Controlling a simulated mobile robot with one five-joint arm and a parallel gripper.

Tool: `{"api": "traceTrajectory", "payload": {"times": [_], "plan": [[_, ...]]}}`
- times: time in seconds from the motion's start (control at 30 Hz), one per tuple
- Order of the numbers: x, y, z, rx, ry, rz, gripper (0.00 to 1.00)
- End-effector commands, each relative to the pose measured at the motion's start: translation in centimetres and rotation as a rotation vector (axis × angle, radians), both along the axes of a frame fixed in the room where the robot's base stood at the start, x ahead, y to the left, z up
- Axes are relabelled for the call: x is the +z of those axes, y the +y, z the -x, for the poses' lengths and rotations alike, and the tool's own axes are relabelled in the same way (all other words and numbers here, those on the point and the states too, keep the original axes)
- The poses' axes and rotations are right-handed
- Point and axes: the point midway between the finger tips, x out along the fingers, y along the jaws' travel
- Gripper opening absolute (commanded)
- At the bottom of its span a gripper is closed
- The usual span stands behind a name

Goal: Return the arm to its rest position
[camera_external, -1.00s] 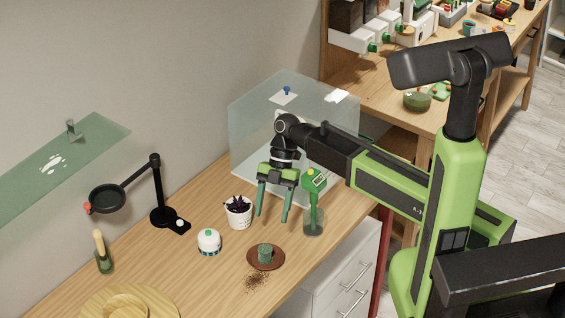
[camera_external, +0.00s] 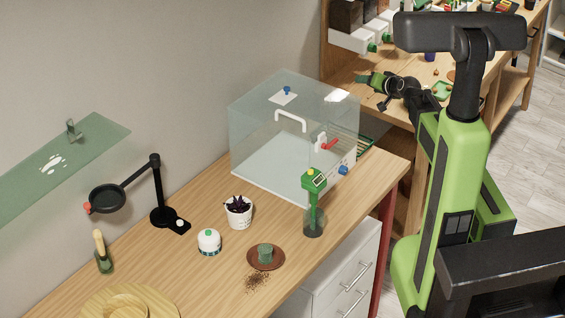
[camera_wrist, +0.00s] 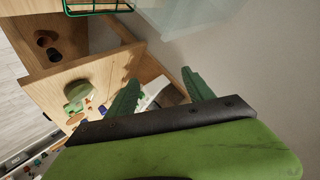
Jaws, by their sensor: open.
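My gripper (camera_external: 366,81) is at the upper right of the external view, at the end of my folded arm beside my green column. It points left, between the clear box and the back shelf unit, clear of the front bench. In the wrist view my gripper (camera_wrist: 162,88) shows two green fingers spread apart with nothing between them. The arm partly overlaps the back bench in the picture, so I cannot tell the exact gap to it.
Spilled soil (camera_external: 257,282) lies near the saucer.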

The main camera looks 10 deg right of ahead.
Motion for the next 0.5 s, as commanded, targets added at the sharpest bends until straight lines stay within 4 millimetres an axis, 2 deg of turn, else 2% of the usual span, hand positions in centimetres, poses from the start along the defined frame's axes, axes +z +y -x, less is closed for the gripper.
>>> {"api": "traceTrajectory", "payload": {"times": [0.03,0.07,0.13,0.17,0.2,0.3,0.33,0.4,0.5], "plan": [[-3.8,-2.2,1.5,0.011,0.089,0.072,0.61],[-5.3,-3.0,2.8,0.032,0.153,0.126,0.61],[-8.3,-4.7,6.6,0.094,0.318,0.25,0.61],[-9.4,-5.3,8.7,0.124,0.398,0.297,0.61],[-10.4,-6.0,11.7,0.163,0.504,0.35,0.61],[-11.7,-7.3,18.4,0.24,0.732,0.431,0.61],[-11.9,-7.6,20.1,0.256,0.786,0.448,0.61],[-12.0,-8.2,23.0,0.285,0.887,0.474,0.61],[-12.0,-8.7,25.3,0.306,0.967,0.492,0.61]]}}
